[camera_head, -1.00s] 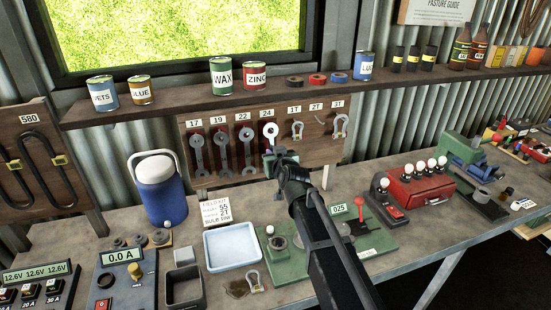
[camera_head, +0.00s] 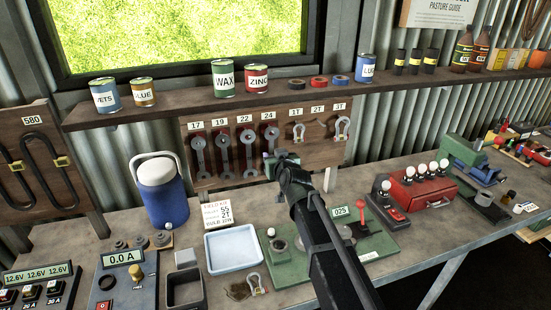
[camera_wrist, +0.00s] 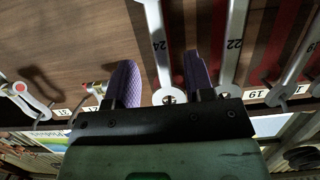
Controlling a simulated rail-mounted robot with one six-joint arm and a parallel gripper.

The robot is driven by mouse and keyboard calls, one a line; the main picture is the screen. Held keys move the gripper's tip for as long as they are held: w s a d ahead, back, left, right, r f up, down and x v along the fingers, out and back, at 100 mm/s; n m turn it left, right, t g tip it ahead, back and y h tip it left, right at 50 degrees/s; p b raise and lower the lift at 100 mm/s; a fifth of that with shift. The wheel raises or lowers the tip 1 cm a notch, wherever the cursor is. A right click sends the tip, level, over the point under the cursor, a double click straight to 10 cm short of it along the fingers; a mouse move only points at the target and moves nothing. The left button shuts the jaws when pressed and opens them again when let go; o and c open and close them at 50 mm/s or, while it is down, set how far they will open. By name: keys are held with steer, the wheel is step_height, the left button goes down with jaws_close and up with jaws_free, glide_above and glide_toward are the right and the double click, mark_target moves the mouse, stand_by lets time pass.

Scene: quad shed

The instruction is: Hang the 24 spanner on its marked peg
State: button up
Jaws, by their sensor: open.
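The 24 spanner (camera_head: 270,140) is grey and hangs ring end up below the 24 label (camera_head: 267,116) on the wooden board. In the wrist view the 24 spanner (camera_wrist: 153,40), marked 24 on its shaft, lies between my gripper's two purple fingers (camera_wrist: 160,82). My gripper (camera_head: 281,158) is open, with a gap between the fingers and the spanner. In the head view it hides the spanner's lower end. The 22 spanner (camera_wrist: 232,45) is close beside the right-hand finger.
Spanners 17 (camera_head: 198,155), 19 (camera_head: 223,154) and 22 (camera_head: 248,150) hang alongside. Shackles hang under 1T (camera_head: 298,133) and 3T (camera_head: 342,130). The shelf (camera_head: 170,107) with tins runs above the board. A blue cooler (camera_head: 162,195) and a tray (camera_head: 233,251) stand on the bench.

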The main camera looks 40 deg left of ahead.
steer(key=p+v, duration=0.2)
steer(key=v, duration=0.9)
steer(key=s+d+f+g+h, duration=0.2)
steer(key=s+f+g, duration=0.15)
steer(key=f, duration=0.25)
steer(key=d+f+m+g+h, duration=0.1)
steer(key=d+f+m+h, duration=0.2)
steer(key=d, duration=1.5)
steer(key=s+d+f+m+g+h+b, duration=0.1)
steer(key=d+f+m+g+h, duration=0.1)
steer(key=d, duration=1.6)
steer(key=s+d+f+m+g+h+b, duration=0.1)
steer(key=d+f+m+h, duration=0.4)
steer(key=d, duration=1.3)
steer(key=shift+d+m+g+h, duration=0.4)
steer(key=shift+m+g, duration=0.1)
steer(key=shift+g, duration=0.25)
steer(key=shift+f, duration=0.1)
